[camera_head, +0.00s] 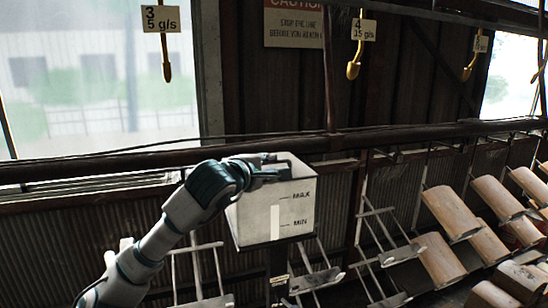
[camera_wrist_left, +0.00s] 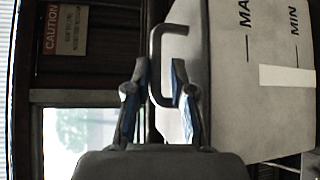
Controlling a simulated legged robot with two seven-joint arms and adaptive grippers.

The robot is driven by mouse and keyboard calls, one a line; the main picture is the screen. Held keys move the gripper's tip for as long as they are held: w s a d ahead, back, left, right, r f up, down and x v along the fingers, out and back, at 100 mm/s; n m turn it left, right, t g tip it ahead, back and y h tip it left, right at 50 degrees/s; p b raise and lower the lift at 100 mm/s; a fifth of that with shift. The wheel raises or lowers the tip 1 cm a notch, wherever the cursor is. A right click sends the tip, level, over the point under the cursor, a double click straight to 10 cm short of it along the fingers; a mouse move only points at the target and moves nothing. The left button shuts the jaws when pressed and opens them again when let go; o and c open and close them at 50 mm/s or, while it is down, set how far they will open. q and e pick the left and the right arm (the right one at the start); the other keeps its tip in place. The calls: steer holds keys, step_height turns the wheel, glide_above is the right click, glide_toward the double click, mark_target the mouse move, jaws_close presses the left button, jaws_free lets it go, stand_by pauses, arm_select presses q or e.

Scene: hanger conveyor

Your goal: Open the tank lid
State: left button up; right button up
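The tank (camera_head: 275,213) is a pale box with MAX and MIN marks, on a dark post in the middle of the head view. It also shows at the right of the left wrist view (camera_wrist_left: 262,110). A bent grey handle (camera_wrist_left: 155,62) stands out from the tank's lid side in the wrist view. My left gripper (camera_wrist_left: 160,75) has its two fingers apart, one on each side of the handle, with gaps visible. In the head view my left gripper (camera_head: 265,168) is at the tank's top, partly covering the lid. My right gripper is not in view.
Rows of hanging metal racks (camera_head: 378,235) and tan rolls (camera_head: 450,212) fill the right side. Numbered tags with yellow hooks (camera_head: 353,70) hang above. A caution sign (camera_head: 293,23) is on the back wall. A long dark rail runs behind the tank.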

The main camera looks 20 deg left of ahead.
arm_select(q)
steer(key=shift+p+x, duration=0.35)
steer(key=shift+x, duration=0.85)
steer(key=shift+d+r, duration=0.1)
steer(key=shift+d, duration=0.1)
jaws_close()
steer(key=shift+w, duration=0.1)
steer(key=shift+a, duration=0.15)
